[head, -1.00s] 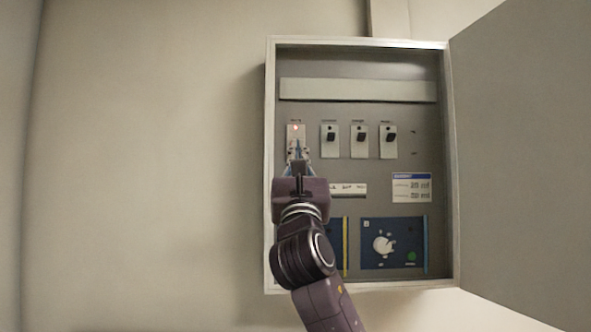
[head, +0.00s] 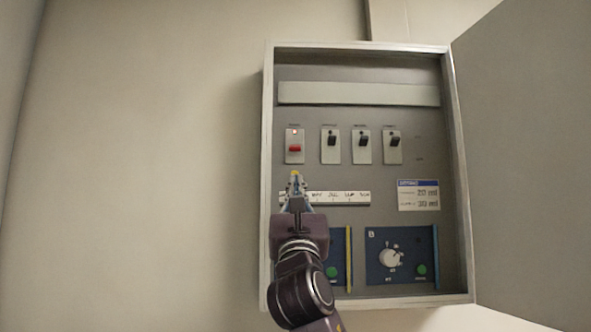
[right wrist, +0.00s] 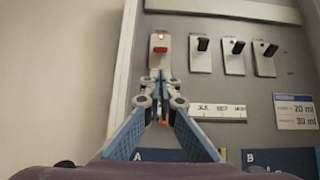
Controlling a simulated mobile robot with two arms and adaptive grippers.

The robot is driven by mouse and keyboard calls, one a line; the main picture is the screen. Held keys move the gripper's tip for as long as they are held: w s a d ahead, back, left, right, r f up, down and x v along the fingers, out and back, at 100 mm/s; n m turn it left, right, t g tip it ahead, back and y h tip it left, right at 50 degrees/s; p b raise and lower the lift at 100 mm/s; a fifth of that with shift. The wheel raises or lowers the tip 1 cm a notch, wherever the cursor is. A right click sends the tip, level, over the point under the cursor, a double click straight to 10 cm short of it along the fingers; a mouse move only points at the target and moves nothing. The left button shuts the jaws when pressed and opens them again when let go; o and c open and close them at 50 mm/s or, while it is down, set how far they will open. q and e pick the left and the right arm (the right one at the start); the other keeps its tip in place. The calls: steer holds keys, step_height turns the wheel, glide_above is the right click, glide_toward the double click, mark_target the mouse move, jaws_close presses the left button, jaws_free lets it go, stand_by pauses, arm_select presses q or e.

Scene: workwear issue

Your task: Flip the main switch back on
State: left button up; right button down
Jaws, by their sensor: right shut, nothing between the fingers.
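The main switch (head: 295,148), a red toggle on a pale plate, is at the left end of the switch row in the open panel box. Its red toggle sits lower on its plate than the black toggles do on theirs. In the right wrist view the red toggle (right wrist: 160,49) has a small lit red lamp above it. My right gripper (head: 296,181) is shut and empty, its tips just below the switch plate and apart from the toggle in the head view. Its fingers also show in the right wrist view (right wrist: 160,78). My left gripper is out of view.
Three black toggles (head: 362,141) stand to the right. A label strip (head: 340,198) runs behind my gripper, with a blue-headed card (head: 418,195) to its right. A blue dial panel (head: 372,270) is lower down. The door (head: 530,150) hangs open at right.

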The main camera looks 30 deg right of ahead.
mark_target(295, 148)
steer(key=p+x, duration=0.4)
steer(key=x, duration=0.4)
steer(key=shift+w+d+r, duration=0.1)
steer(key=shift+w, duration=0.1)
steer(key=shift+w+d+r, duration=0.15)
steer(key=shift+w+r, duration=0.2)
steer(key=shift+w, duration=0.1)
steer(key=shift+w+d, duration=0.1)
steer(key=shift+w, duration=0.05)
steer(key=shift+s+r+p, duration=0.3)
steer(key=shift+r+p, duration=0.05)
steer(key=shift+p, duration=0.4)
steer(key=r+p, duration=0.1)
steer(key=p, duration=0.1)
steer(key=s+a+r+p, duration=0.1)
steer(key=shift+s+r+p, duration=0.25)
steer(key=shift+r+p, duration=0.05)
steer(key=shift+p, duration=0.1)
steer(key=shift+f, duration=0.1)
